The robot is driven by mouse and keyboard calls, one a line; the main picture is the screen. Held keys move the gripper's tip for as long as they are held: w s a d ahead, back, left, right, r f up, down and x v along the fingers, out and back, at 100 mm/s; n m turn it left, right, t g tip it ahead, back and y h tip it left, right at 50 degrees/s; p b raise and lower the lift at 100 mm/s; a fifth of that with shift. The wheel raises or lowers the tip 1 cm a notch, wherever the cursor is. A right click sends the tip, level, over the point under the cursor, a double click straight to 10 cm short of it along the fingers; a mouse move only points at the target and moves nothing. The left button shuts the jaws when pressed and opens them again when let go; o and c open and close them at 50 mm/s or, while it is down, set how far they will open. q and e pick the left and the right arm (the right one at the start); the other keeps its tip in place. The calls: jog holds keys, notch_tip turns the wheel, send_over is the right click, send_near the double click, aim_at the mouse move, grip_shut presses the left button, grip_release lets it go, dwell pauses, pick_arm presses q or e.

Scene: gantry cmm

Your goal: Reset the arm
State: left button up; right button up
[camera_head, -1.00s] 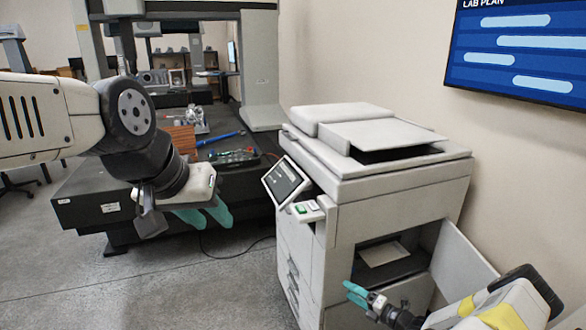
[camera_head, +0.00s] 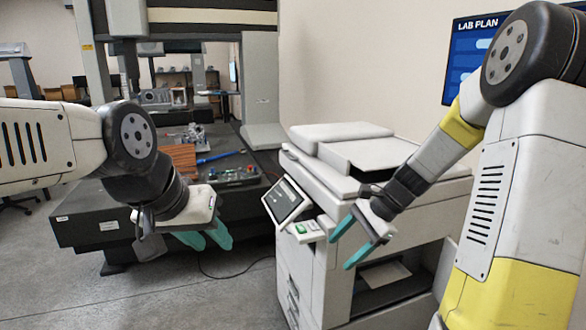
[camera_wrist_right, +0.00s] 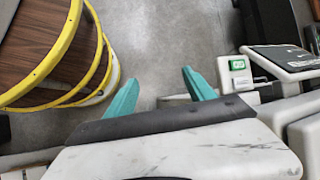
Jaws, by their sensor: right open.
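My left arm comes in from the left in the head view. Its gripper (camera_head: 207,238) has teal fingers, points down and right, and hangs in front of the dark machine table; the fingers overlap in this view, so its opening is unclear. My right arm rises at the right of the head view and bends down to the left. Its gripper (camera_head: 350,241) is open and empty in front of the printer.
The grey printer (camera_head: 335,190) has a tilted screen (camera_head: 288,203) and a small green-buttoned box (camera_head: 306,230) near my right gripper. The dark machine table (camera_head: 100,215) carries tools. A round wooden-topped, yellow-rimmed thing (camera_wrist_right: 38,45) shows in the right wrist view. Floor (camera_head: 215,300) is free front left.

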jog(key=s+d+r+n+t+h, duration=0.1)
jog(key=s+r+n+t+h, duration=0.3)
jog(key=s+r+n, duration=0.9)
jog(key=s+r+t, duration=0.1)
jog(key=s, duration=0.2)
jog(key=shift+s+d+r+h, duration=0.2)
jog(key=shift+s+d+h, duration=0.05)
jog(key=shift+s+h, duration=0.15)
